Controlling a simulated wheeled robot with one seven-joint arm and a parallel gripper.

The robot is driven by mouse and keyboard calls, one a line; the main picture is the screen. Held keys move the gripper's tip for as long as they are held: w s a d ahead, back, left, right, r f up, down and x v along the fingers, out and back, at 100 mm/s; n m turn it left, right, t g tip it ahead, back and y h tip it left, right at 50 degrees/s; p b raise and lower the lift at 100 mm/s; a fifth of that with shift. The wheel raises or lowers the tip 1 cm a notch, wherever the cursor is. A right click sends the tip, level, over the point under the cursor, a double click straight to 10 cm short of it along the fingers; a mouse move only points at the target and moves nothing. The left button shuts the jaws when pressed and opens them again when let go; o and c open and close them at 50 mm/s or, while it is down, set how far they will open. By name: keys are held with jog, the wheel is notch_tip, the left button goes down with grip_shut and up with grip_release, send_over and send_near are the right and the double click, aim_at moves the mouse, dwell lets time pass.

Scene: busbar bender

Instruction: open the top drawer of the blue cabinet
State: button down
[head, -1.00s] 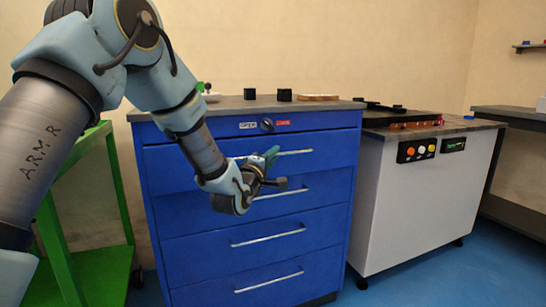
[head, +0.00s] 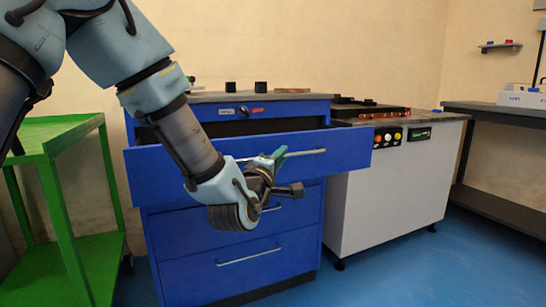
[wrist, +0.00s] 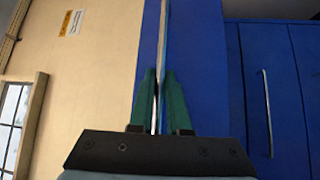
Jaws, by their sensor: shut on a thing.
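The blue cabinet (head: 235,268) stands in the middle of the head view. Its top drawer (head: 345,150) is pulled well out from the body, and a dark gap shows above its front. My gripper (head: 278,158) is at the silver handle (head: 308,153) of that drawer. In the wrist view its two green fingers (wrist: 161,95) are closed on the handle bar (wrist: 163,35), one on each side. The lower drawers are shut, and another handle (wrist: 267,110) shows at the right of the wrist view. My wrist hides part of the drawer front.
A green shelf cart (head: 60,140) stands left of the cabinet. A white machine (head: 385,195) with coloured buttons stands close on its right. A grey table (head: 500,108) is at the far right. Small black items (head: 260,87) sit on the cabinet top. Blue floor is open at the lower right.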

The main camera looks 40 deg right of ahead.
jog(key=shift+s+a+f, duration=0.1)
jog(key=shift+s+a, duration=0.2)
jog(key=shift+s, duration=0.35)
jog(key=shift+s+a, duration=0.25)
jog(key=shift+s, duration=0.4)
jog(key=c, duration=0.9)
grip_release()
jog(key=b+v, duration=1)
jog(key=shift+s+a+f, duration=0.1)
jog(key=shift+s+a, duration=0.05)
jog(key=shift+a, duration=0.2)
